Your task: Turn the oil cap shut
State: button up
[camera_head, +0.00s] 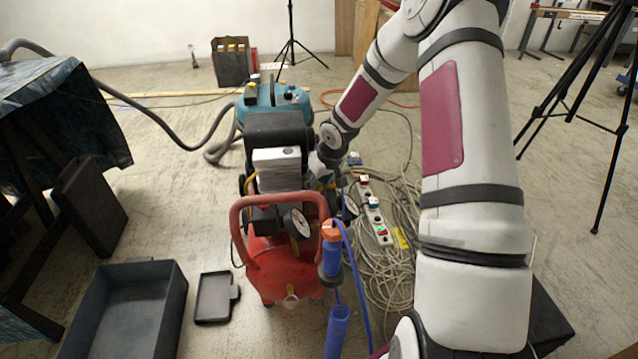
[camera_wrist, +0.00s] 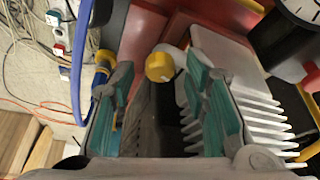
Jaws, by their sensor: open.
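A red air compressor (camera_head: 288,262) stands on the floor in the middle of the head view, with a finned silver block (camera_head: 277,170) on top. In the wrist view a round yellow cap (camera_wrist: 159,67), which looks like the oil cap, sits on the machine beside the silver fins (camera_wrist: 222,62). My gripper (camera_wrist: 158,80) is open, its teal-padded fingers apart on either side of the cap in this view. I see no contact with the cap, and the depth between them is hard to judge. In the head view my arm hides the cap.
A blue filter with hose (camera_head: 331,255) and round gauges (camera_head: 297,222) are close by on the compressor. A teal vacuum (camera_head: 275,100) stands behind. Tangled cables and a power strip (camera_head: 376,218) lie to the right. An empty grey tray (camera_head: 125,312) is at front left.

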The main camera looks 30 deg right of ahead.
grip_shut()
jog(key=shift+r+n+p, duration=0.15)
jog(key=shift+n+p, duration=0.15)
jog(key=shift+p, duration=1.25)
jog(key=n+y+p, duration=0.1)
jog(key=n+p, duration=0.1)
jog(key=p, duration=0.3)
jog(key=shift+d, duration=0.1)
jog(key=shift+n+g+y+p, duration=0.35)
jog(key=shift+n+p, duration=0.55)
jog(key=shift+p, duration=0.3)
jog(key=shift+f, duration=0.2)
